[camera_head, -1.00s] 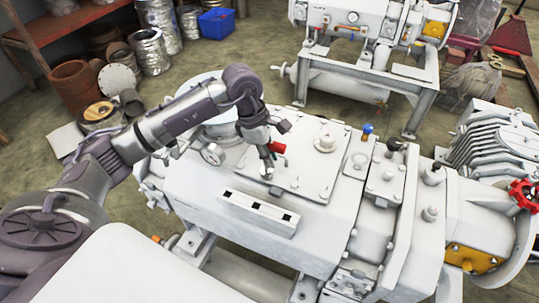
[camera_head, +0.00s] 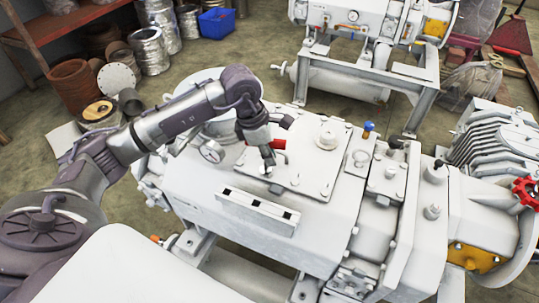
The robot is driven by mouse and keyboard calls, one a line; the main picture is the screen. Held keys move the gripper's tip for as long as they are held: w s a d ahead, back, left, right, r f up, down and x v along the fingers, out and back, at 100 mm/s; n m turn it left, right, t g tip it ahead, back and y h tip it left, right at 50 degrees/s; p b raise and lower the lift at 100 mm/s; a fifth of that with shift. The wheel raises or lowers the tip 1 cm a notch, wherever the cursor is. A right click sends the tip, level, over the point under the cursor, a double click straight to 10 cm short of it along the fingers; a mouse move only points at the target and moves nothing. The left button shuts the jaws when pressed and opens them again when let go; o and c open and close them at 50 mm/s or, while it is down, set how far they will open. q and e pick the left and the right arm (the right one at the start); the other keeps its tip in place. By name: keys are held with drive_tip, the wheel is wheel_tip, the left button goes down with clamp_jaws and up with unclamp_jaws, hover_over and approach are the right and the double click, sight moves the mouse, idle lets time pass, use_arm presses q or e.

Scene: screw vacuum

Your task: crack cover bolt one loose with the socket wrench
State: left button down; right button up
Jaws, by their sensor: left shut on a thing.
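My left gripper (camera_head: 268,157) points down over the near left part of the flat cover plate (camera_head: 318,160) on the white vacuum pump. It is shut on the socket wrench, whose red handle (camera_head: 279,144) sticks out to the right of the fingers. The wrench's lower end is close above or on the plate's near left corner. The cover bolt under it is hidden, and I cannot tell whether the socket sits on it. Other small bolts show along the plate's edge. My right gripper is not in view.
A white block with square dark holes (camera_head: 258,209) lies on the pump in front of the plate. A blue-topped valve (camera_head: 368,130) and dark knobs rise to the right. A second pump on a stand (camera_head: 365,65) is behind.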

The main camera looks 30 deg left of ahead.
use_arm(q)
drive_tip(key=shift+r+p, duration=1.4)
drive_tip(key=shift+r, duration=1.15)
